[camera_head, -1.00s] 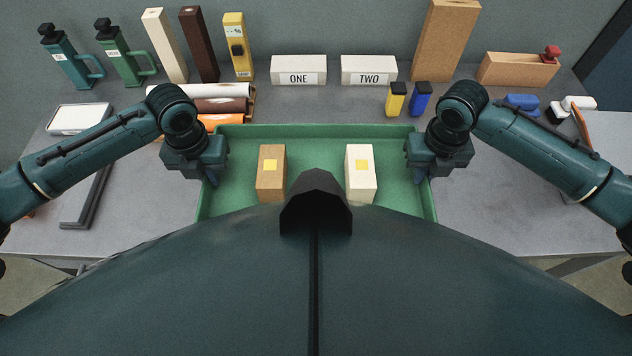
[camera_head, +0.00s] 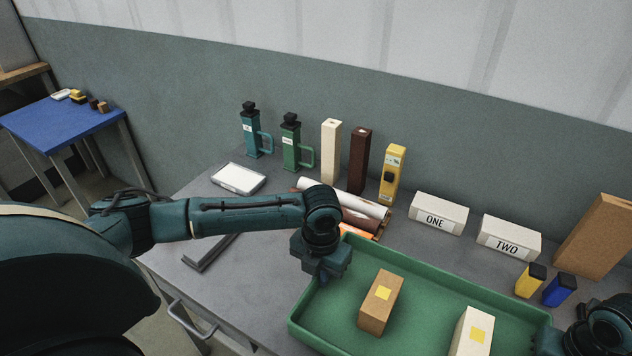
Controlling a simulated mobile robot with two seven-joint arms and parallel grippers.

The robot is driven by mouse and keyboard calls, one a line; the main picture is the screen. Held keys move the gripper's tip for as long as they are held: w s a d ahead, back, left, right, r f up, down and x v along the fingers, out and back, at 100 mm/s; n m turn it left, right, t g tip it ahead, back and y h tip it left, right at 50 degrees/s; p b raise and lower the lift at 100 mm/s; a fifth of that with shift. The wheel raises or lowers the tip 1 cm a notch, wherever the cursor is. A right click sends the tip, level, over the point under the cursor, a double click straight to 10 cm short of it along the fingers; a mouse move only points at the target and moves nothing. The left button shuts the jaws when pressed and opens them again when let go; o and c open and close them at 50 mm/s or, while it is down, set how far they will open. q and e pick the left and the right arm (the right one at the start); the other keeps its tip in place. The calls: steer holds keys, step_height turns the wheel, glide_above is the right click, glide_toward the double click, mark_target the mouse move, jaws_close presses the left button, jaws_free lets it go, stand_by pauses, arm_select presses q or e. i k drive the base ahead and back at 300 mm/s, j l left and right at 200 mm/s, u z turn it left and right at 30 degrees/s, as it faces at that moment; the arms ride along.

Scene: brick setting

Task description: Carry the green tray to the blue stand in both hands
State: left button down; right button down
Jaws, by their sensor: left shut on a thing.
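The green tray (camera_head: 303,321) is at the lower right, over the grey table; I cannot tell whether it touches the tabletop. A brown block (camera_head: 376,312) and a cream block (camera_head: 462,345), each with a yellow square, stand in it. My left gripper (camera_head: 324,276) is shut on the tray's left rim. My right gripper (camera_head: 552,340) is at the tray's right end, partly cut off by the frame edge, its fingers hidden. The blue stand (camera_head: 60,122), a blue-topped table, is at the far left, apart from the grey table.
On the grey table (camera_head: 245,290) stand teal and green bottles (camera_head: 290,145), several upright blocks, rolls (camera_head: 365,205), a white box (camera_head: 238,179) and blocks marked ONE (camera_head: 438,213) and TWO (camera_head: 508,238). Small items (camera_head: 78,97) sit at the blue stand's back; its front is clear.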

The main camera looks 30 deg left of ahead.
mark_target(45, 120)
steer(key=k+j, duration=0.2)
steer(key=j, duration=0.2)
steer(key=k+j, duration=0.15)
steer(key=j, duration=0.2)
steer(key=k+j, duration=0.2)
steer(key=j, duration=0.2)
steer(key=k+j, duration=0.1)
steer(key=j, duration=1.6)
steer(key=k+j, duration=0.15)
steer(key=j, duration=0.7)
